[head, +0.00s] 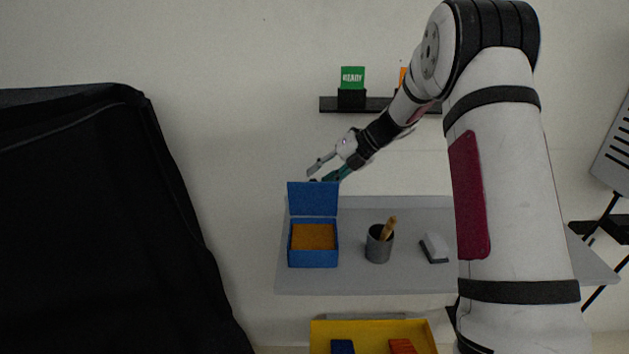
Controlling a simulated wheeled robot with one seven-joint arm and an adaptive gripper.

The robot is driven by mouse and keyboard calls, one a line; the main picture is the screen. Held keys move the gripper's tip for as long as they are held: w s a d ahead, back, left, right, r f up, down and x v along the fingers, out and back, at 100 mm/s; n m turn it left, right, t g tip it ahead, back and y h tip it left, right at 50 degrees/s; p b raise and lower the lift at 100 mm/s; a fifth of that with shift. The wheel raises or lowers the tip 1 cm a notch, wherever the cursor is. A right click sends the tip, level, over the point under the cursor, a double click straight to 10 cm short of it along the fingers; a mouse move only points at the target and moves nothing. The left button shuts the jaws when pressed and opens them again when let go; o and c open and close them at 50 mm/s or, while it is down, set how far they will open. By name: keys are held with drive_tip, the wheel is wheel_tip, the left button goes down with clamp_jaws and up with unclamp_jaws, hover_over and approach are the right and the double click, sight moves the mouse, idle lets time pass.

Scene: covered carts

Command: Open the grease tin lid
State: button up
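The grease tin (313,258) is a blue box on the grey shelf, with an orange-brown filling showing inside. Its blue lid (312,198) stands raised, roughly upright, along the tin's back edge. My gripper (311,176) is just above the lid's top edge, reaching in from the upper right. Its two fingers look apart, with a small gap between them and nothing seen in it. I cannot tell whether a fingertip touches the lid.
A grey cup (378,246) with a wooden-handled tool and a white-and-dark block (434,248) stand right of the tin on the grey shelf (340,283). A yellow tray (372,332) is below. A black-covered cart (90,220) fills the left. A green READY card (352,77) stands on a ledge above.

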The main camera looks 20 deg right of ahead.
drive_tip(key=v, duration=0.8)
drive_tip(key=shift+d+r, duration=0.15)
drive_tip(key=shift+s, duration=0.1)
